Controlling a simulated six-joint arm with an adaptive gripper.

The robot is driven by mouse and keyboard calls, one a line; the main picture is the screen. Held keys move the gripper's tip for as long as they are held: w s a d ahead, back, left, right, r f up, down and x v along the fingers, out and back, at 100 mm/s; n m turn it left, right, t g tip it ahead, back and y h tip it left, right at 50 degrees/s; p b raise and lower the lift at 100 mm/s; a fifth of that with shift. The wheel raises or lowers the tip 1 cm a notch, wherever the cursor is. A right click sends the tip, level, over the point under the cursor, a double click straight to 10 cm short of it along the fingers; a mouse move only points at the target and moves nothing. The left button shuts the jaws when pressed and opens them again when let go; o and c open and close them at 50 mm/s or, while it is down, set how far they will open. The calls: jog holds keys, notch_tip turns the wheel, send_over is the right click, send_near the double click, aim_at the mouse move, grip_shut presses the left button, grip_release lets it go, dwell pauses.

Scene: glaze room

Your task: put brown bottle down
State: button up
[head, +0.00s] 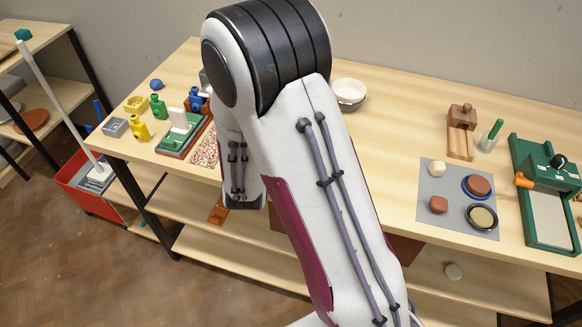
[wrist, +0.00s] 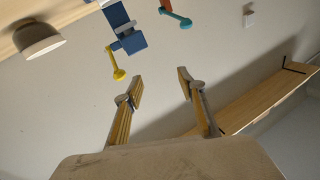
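My gripper (wrist: 160,80) shows in the wrist view with its two fingers apart and nothing visible between the tips. In the head view my arm hides it. I cannot pick out a brown bottle for certain in either view. In the head view a reddish-brown shape (head: 207,104) shows beside the blue bottle (head: 195,99), partly hidden by my arm, and I cannot tell what it is.
A white bowl (head: 349,94) stands at the back of the table (head: 390,105). A grey mat (head: 436,208) with small round pieces and a green frame (head: 545,215) lie at the right. In the wrist view a blue wall piece (wrist: 131,40) and a wooden shelf (wrist: 262,100) show beyond the fingers.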

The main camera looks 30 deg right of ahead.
jog(key=shift+w+d+r+n+t+y, duration=1)
jog(key=shift+w+r+n+t+y, duration=0.6)
jog(key=shift+n+y, duration=1.4)
jog(key=s+d+f+n+g+y, duration=0.2)
jog(key=s+f+n+g+y, duration=0.15)
jog(key=s, duration=0.35)
jog(key=s+d+f+n+g+y, duration=0.2)
jog(key=s+n+g+y, duration=0.1)
jog(key=s+y, duration=0.3)
jog(key=s+d+f+n+g+y, duration=0.2)
jog(key=s+d+n+g+y, duration=0.1)
jog(key=s, duration=0.5)
jog(key=shift+n, duration=0.25)
jog(key=shift+s+a+f, duration=0.1)
jog(key=shift+s+f, duration=0.05)
jog(key=shift+f, duration=1.3)
jog(key=shift+s+a+f, duration=0.1)
jog(key=shift+f, duration=1.3)
jog(key=shift+w, duration=0.1)
jog(key=shift+x, duration=1.2)
jog(key=shift+f, duration=0.1)
